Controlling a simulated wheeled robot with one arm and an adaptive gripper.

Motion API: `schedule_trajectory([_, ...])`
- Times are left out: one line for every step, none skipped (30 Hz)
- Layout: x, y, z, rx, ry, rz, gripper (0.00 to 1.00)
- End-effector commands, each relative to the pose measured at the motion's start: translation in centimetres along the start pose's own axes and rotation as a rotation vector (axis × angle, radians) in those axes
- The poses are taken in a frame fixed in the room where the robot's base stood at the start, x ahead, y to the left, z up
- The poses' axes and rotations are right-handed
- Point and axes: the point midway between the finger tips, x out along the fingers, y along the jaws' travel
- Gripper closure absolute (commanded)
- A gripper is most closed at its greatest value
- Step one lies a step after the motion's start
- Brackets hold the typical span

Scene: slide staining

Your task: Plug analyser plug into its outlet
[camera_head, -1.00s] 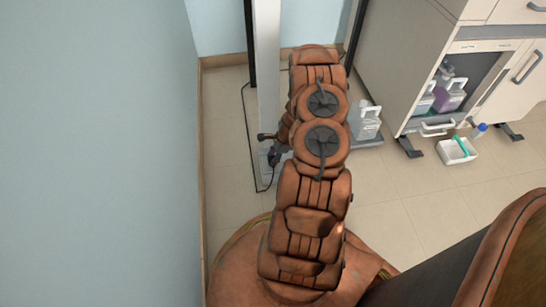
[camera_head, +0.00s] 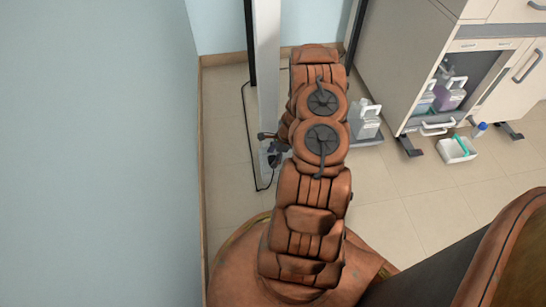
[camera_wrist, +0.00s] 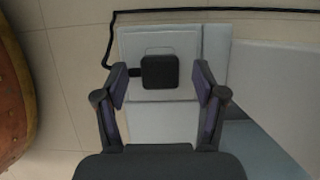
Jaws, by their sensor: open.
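The analyser plug (camera_wrist: 160,73) is a black square block in front of a pale plate (camera_wrist: 190,50) in the wrist view. A short black stub on its left side leads to a thin black cable (camera_wrist: 107,45). My gripper (camera_wrist: 160,82) is open, with one finger on each side of the plug and a gap on both sides. I cannot tell whether the plug is seated in an outlet; no sockets show. In the head view, dark gripper parts (camera_head: 272,150) show beside the white column, and my arm hides much around them.
A white column (camera_head: 267,70) stands near the corner, with the black cable on the floor beside it. The floor between is clear.

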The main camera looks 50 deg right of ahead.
Motion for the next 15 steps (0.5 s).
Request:
schedule_trajectory([-0.3, -0.1, 0.0, 0.000, 0.000, -0.001, 0.30])
schedule_trajectory([-0.6, -0.1, 0.0, 0.000, 0.001, -0.001, 0.30])
schedule_trajectory([-1.0, -0.1, 0.0, 0.000, 0.001, -0.002, 0.30])
schedule_trajectory([-1.3, -0.1, 0.0, 0.000, 0.001, -0.003, 0.30])
schedule_trajectory([-1.7, -0.1, 0.0, -0.001, 0.001, -0.003, 0.30])
schedule_trajectory([-2.2, -0.1, 0.0, -0.002, 0.001, -0.003, 0.30])
schedule_trajectory([-2.7, -0.1, 0.0, -0.002, 0.001, -0.003, 0.30])
schedule_trajectory([-3.1, -0.1, 0.1, 0.000, 0.000, -0.002, 0.30])
schedule_trajectory([-3.6, -0.1, 0.0, 0.000, 0.000, -0.002, 0.30])
schedule_trajectory([-4.1, 0.0, 0.0, 0.000, -0.001, -0.001, 0.30])
schedule_trajectory([-4.5, 0.0, 0.0, 0.001, -0.001, -0.001, 0.30])
schedule_trajectory([-5.1, 0.0, 0.0, 0.001, -0.001, -0.001, 0.30])
schedule_trajectory([-5.6, 0.0, 0.0, 0.000, -0.001, -0.001, 0.30])
schedule_trajectory([-6.0, 0.0, 0.0, 0.000, 0.000, -0.002, 0.30])
schedule_trajectory([-6.7, -0.1, 0.0, 0.001, 0.001, -0.004, 0.30])
